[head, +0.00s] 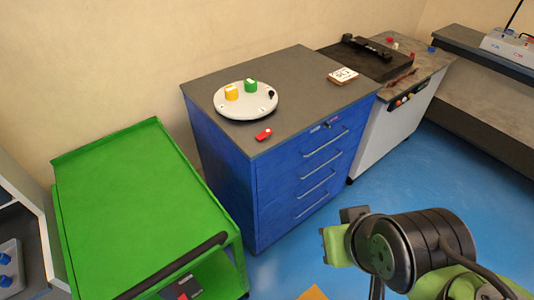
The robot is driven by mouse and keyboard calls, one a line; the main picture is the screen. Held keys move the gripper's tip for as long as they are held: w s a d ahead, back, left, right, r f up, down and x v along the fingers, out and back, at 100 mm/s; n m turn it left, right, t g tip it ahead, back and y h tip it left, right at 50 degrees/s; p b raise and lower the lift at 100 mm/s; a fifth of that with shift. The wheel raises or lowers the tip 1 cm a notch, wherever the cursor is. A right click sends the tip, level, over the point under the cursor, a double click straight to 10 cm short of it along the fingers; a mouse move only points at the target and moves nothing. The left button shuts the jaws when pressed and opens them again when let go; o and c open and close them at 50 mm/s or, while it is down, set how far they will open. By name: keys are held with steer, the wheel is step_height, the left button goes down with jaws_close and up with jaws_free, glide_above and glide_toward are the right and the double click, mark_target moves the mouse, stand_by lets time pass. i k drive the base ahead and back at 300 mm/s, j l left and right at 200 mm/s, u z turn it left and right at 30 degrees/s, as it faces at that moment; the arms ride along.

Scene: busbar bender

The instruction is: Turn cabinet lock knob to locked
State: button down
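The blue cabinet (225,165) with a grey top stands in the middle of the head view. Its small dark lock knob (327,125) is at the upper edge of the drawer front, between a pinkish label and a bluish label. The knob is too small to tell which way it points. My arm comes in from the lower right, in front of the cabinet and apart from it. The arm's end, with my gripper (338,243), is near the lower middle right. Its fingers are not clear, so I cannot tell whether they are open or shut.
A white round plate (240,115) with yellow and green blocks, a red item (264,135) and a white sign (343,75) are on the cabinet top. A green cart (140,215) stands left, a white machine (400,120) right. Blue floor (400,180) is clear before the drawers.

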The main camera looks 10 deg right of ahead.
mark_target(326, 123)
steer(key=i+l+u, duration=0.3)
steer(key=l+u, duration=0.35)
steer(key=i+l+u, duration=0.3)
steer(key=k, duration=0.1)
